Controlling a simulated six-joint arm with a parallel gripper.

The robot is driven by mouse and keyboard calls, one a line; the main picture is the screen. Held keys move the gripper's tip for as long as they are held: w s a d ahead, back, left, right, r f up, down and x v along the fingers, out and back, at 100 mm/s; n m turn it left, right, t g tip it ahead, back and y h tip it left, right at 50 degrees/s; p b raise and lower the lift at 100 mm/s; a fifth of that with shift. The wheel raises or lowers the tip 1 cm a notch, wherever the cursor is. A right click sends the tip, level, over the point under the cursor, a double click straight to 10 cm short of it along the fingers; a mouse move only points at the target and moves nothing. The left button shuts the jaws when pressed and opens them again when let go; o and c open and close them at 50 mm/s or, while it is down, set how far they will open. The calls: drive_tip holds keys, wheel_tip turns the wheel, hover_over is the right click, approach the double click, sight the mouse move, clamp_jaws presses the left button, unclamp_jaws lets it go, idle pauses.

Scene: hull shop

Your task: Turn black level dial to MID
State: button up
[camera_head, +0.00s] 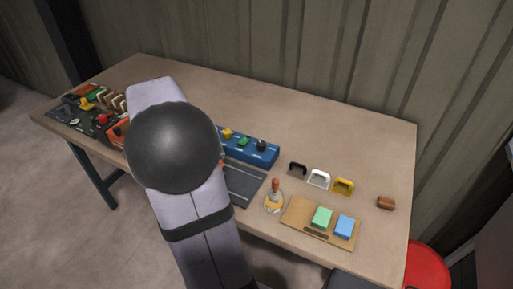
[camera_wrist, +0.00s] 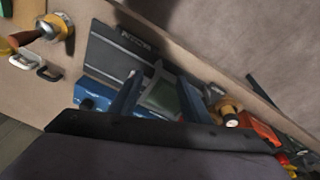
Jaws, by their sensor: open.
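A long blue box (camera_head: 250,152) carries a yellow dial (camera_head: 228,133), a green dial (camera_head: 243,141) and a black dial (camera_head: 261,145) at its right end in the head view. In the wrist view the black dial (camera_wrist: 87,103) shows small and dark on the blue box (camera_wrist: 103,92), left of my fingers. Which way its pointer faces is too small to tell. My gripper (camera_wrist: 158,82) is open, with a finger on each side of a greenish patch, apart from the black dial. In the head view my arm hides the gripper and the left part of the box.
A dark tray (camera_head: 243,182) lies in front of the box. Cluttered panels (camera_head: 92,122) fill the left end. The back of the table is clear.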

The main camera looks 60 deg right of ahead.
drive_tip(key=s+d+m+h+b, duration=0.15)
drive_tip(key=s+d+m, duration=0.3)
drive_tip(key=d, duration=0.65)
drive_tip(key=m+g+b, duration=0.1)
drive_tip(key=m+g, duration=0.1)
drive_tip(key=m, duration=0.3)
approach(261, 143)
drive_tip(key=f, duration=0.1)
drive_tip(key=shift+n, duration=0.35)
drive_tip(key=shift+p+x, duration=0.4)
drive_tip(key=shift+x, duration=3.5)
drive_tip(key=shift+d, duration=0.15)
drive_tip(key=c, duration=1)
